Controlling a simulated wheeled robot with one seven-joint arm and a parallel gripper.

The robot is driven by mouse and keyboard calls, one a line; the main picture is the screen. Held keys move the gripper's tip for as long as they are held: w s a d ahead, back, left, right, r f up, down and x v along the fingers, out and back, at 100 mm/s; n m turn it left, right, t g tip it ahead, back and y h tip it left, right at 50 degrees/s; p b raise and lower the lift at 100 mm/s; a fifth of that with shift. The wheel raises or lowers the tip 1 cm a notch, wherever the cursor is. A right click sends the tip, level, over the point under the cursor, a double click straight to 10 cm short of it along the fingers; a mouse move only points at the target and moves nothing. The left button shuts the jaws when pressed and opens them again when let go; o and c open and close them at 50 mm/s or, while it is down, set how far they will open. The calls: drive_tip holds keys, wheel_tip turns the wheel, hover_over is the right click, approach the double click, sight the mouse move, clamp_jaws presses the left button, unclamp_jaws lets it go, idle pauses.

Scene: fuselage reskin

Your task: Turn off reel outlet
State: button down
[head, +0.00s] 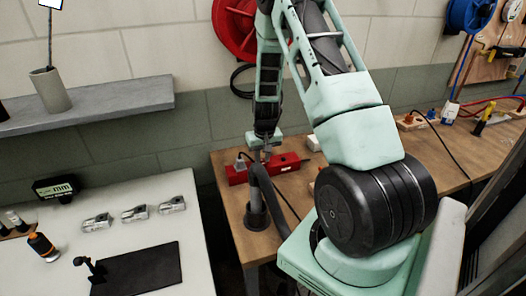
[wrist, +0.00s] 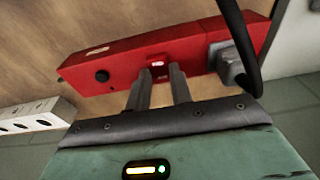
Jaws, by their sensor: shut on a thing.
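A red outlet box (head: 287,166) lies on the wooden bench near its left end. In the wrist view the same red outlet box (wrist: 130,63) shows a black round button at left, a small red switch (wrist: 158,64) in the middle, and a grey plug (wrist: 228,62) with a black cable at right. My gripper (wrist: 159,74) has its two fingers at the switch, close on either side of it. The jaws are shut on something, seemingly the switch. In the head view my gripper (head: 266,156) is over the box, and its fingertips are hard to make out.
The wooden bench (head: 232,200) carries a dark cylindrical stand (head: 257,216) just in front of the box. A white socket strip (wrist: 30,122) lies left in the wrist view. A red reel (head: 235,28) hangs on the wall behind my arm. A white table (head: 45,205) stands at left.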

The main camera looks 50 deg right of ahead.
idle(0.3)
drive_tip(key=c, duration=1.2)
unclamp_jaws()
drive_tip(key=shift+c, duration=0.2)
drive_tip(key=shift+r, duration=0.1)
wheel_tip(320, 180, up, 17)
drive_tip(key=s+a+b, duration=0.1)
drive_tip(key=s+b, duration=0.1)
drive_tip(key=b, duration=0.1)
drive_tip(key=shift+a, duration=0.1)
